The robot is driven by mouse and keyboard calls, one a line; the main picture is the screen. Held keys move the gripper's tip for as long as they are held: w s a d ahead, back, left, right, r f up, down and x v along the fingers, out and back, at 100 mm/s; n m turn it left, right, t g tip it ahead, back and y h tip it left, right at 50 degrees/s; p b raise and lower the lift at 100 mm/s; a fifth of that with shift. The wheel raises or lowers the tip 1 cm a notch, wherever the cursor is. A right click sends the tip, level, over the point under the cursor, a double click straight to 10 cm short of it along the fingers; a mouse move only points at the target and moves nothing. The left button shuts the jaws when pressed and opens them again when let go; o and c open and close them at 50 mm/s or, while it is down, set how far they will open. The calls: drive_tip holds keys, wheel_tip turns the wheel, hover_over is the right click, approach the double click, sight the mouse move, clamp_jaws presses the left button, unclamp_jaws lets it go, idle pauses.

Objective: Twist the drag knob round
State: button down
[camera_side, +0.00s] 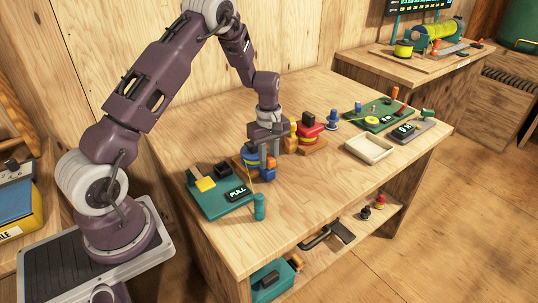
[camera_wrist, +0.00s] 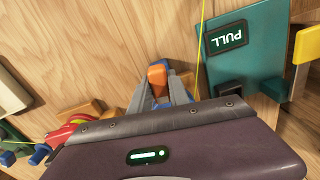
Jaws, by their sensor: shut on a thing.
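A blue reel (camera_side: 250,157) with yellow line stands on a wooden block near the middle left of the bench, partly behind my gripper. An orange knob (camera_wrist: 157,76) shows between my fingertips in the wrist view; I take it as the drag knob. My gripper (camera_side: 268,166) points down at the reel, and its fingers (camera_wrist: 158,88) are shut on the orange knob. The fingers and wrist housing hide much of the reel in the wrist view. A teal board (camera_side: 218,200) with a PULL display (camera_side: 237,193) lies left of the reel; the display also shows in the wrist view (camera_wrist: 227,39).
A red reel (camera_side: 308,130) stands close on the right. A thin yellow line (camera_wrist: 201,40) runs beside my fingers. A teal cylinder (camera_side: 259,206) stands in front. A cream tray (camera_side: 369,149) and a green board (camera_side: 378,115) lie farther right. The front middle of the bench is clear.

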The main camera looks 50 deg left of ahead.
drive_tip(key=c, duration=1.6)
unclamp_jaws()
drive_tip(key=shift+n, duration=0.7)
drive_tip(key=o, duration=0.7)
drive_tip(key=shift+r, duration=3.5)
